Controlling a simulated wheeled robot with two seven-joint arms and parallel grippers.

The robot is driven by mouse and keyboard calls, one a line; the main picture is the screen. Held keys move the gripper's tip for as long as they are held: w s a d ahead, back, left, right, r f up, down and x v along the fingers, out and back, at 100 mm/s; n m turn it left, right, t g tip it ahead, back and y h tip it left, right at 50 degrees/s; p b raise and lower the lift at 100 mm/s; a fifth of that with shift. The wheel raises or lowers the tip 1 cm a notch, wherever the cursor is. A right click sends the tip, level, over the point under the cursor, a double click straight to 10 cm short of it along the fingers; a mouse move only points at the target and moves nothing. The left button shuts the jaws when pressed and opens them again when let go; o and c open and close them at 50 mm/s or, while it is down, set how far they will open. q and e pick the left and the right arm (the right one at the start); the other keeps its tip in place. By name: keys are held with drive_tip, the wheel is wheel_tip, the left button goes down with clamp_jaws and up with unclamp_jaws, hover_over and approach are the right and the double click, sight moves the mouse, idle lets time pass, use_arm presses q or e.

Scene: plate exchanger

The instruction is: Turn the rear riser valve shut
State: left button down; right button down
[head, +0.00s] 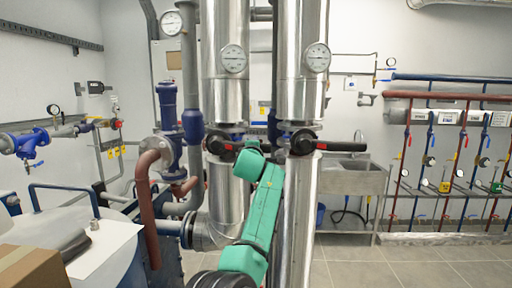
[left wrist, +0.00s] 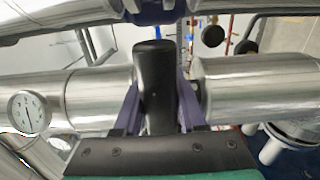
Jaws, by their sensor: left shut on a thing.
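Two silver risers stand in the middle of the head view: the left riser (head: 226,90) and the right riser (head: 301,90). Each has a blue valve with a black and red lever. The left riser's lever (head: 229,147) runs level to the right, behind my green arm. The right riser's lever (head: 340,146) also points right, level across its pipe. In the left wrist view my left gripper (left wrist: 158,100) has its purple fingers on both sides of a black lever grip (left wrist: 155,62) and is shut on it. In the head view its fingertips are hidden by my arm. My right gripper is not seen.
Gauges sit on the left riser (head: 233,58) and right riser (head: 318,57). A blue pump (head: 168,125) and red-brown pipe (head: 148,200) stand close on the left. A sink (head: 350,178) is behind at right. A cardboard box (head: 30,270) is at lower left; the right floor is clear.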

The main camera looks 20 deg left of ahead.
use_arm(q)
drive_tip(key=shift+s+r, duration=0.1)
drive_tip(key=shift+r, duration=0.4)
drive_tip(key=c, duration=0.7)
unclamp_jaws()
drive_tip(key=shift+o, duration=1.1)
drive_tip(key=shift+f, duration=0.25)
drive_tip(key=b+v, duration=0.9)
drive_tip(key=v, duration=0.5)
drive_tip(key=shift+s, duration=0.2)
drive_tip(key=shift+d, duration=0.1)
